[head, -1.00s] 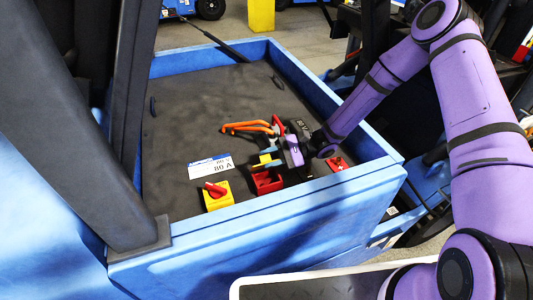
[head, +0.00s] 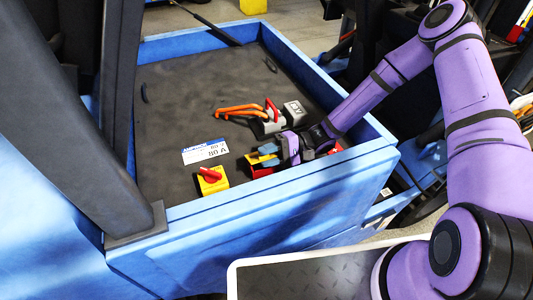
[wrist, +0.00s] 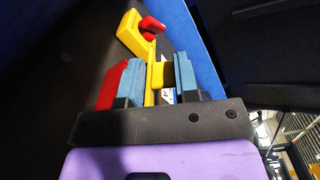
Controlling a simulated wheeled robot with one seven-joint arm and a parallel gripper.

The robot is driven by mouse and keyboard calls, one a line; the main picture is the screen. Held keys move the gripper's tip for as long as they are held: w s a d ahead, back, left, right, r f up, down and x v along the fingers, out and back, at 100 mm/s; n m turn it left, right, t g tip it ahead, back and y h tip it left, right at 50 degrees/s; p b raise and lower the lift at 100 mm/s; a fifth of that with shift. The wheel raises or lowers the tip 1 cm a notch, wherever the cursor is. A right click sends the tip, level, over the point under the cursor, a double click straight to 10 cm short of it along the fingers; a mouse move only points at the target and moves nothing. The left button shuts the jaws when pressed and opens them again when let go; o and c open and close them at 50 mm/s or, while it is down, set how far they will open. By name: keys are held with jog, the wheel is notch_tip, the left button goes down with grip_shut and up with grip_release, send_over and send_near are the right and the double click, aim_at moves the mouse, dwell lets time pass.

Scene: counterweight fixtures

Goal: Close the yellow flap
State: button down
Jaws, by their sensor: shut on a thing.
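The yellow flap (wrist: 161,76) shows between the two blue fingers of my gripper (wrist: 158,80) in the wrist view. My gripper is shut on it. In the head view, my gripper (head: 264,156) is low over the red box (head: 262,171), near the tray's front wall. Only a small yellow edge of the flap shows there beside the fingers, which hide most of it. The red box (wrist: 112,84) also shows left of the fingers in the wrist view. I cannot tell the flap's exact angle.
A yellow block with a red knob (head: 213,181) stands left of the red box. A white label (head: 205,152) lies behind it. An orange cable (head: 238,110) and a grey connector with a red lever (head: 271,115) lie behind my gripper. Blue walls (head: 270,212) edge the tray.

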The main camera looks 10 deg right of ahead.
jog(key=shift+w, duration=0.1)
jog(key=c, duration=1)
grip_release()
jog(key=shift+o, duration=0.2)
